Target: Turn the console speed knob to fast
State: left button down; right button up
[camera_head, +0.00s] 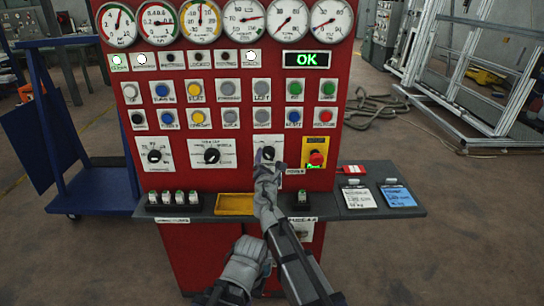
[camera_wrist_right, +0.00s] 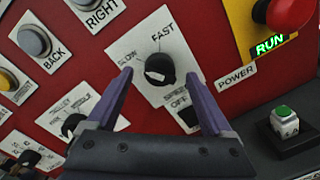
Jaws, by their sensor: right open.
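The black speed knob (camera_wrist_right: 158,68) sits on a white plate (camera_wrist_right: 180,53) marked SLOW at upper left and FAST at upper right. A pale mark shows on the knob; which label it points to I cannot tell. My right gripper (camera_wrist_right: 160,77) is open, with its purple fingers on either side of the knob in the wrist view; contact is unclear. In the head view the right gripper (camera_head: 266,163) is at the red console (camera_head: 345,60) and partly covers the speed knob's plate (camera_head: 264,140). A grey part of my left arm shows low in the middle; its fingers cannot be made out.
A red emergency button (camera_head: 316,158) is just right of the knob, above a lit green RUN sign (camera_wrist_right: 270,45). Other knobs (camera_head: 212,156) and several push-buttons surround it. A grey shelf (camera_head: 375,176) juts out below, with a yellow tray (camera_head: 234,204). A display (camera_head: 306,59) reads OK.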

aim_at(269, 154)
jog(key=w, duration=0.2)
jog(key=shift+w+d, duration=0.1)
jog(key=shift+w, duration=0.2)
pick_arm(q)
jog(key=shift+w+d, duration=0.25)
jog(key=shift+w, duration=0.05)
pick_arm(e)
jog(key=shift+s, duration=0.1)
jog(key=c, duration=1.3)
jog(key=shift+c, duration=0.2)
